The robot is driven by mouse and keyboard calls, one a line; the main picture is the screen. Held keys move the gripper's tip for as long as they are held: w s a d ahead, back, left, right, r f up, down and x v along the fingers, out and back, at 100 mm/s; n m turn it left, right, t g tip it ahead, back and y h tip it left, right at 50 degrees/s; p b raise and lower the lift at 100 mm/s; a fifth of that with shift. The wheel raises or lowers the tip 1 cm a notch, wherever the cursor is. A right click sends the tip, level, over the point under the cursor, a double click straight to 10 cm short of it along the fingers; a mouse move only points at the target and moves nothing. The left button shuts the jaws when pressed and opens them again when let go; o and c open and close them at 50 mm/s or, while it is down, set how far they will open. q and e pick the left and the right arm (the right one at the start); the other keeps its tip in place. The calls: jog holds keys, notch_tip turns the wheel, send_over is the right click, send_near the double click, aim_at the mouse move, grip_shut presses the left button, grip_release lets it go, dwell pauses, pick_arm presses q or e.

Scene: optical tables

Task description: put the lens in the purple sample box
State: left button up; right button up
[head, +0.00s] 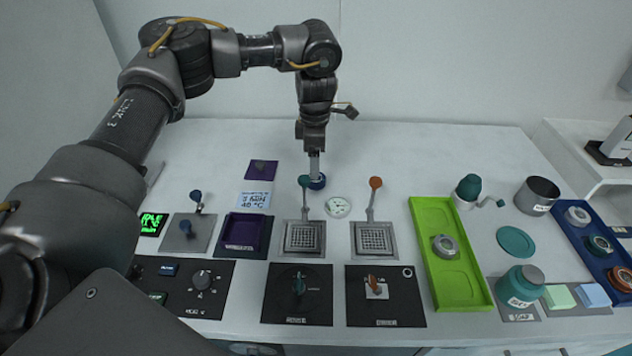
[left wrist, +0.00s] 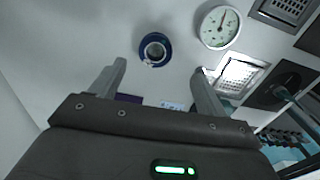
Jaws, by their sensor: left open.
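A lens in a blue ring mount (head: 317,183) lies on the white table under my left gripper (head: 315,158). It also shows in the left wrist view (left wrist: 154,49), just beyond the gap between the fingertips. My left gripper (left wrist: 160,68) is open and empty, pointing down, with its fingers apart from the lens. In the head view the gripper partly hides the lens. The purple sample box (head: 243,233) stands open on the table, left of and nearer than the lens. Its inside looks empty. My right gripper is in neither view.
A round dial (head: 338,206) lies close right of the lens. Two drain grates (head: 303,237) with upright levers stand nearer. A small purple piece (head: 262,170) and a label card (head: 255,199) lie behind the box. A green tray (head: 424,219) and blue tray (head: 567,222) hold round parts.

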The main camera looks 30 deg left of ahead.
pick_arm(q)
jog(key=shift+w+a+f+p, duration=0.1)
jog(key=shift+w+f+p, duration=0.1)
jog(key=shift+f, duration=1.5)
jog(key=shift+w+f+p, duration=0.2)
jog(key=shift+f, duration=1.45)
jog(key=shift+c, duration=0.5)
jog(key=shift+r, duration=0.1)
jog(key=c, duration=1.1)
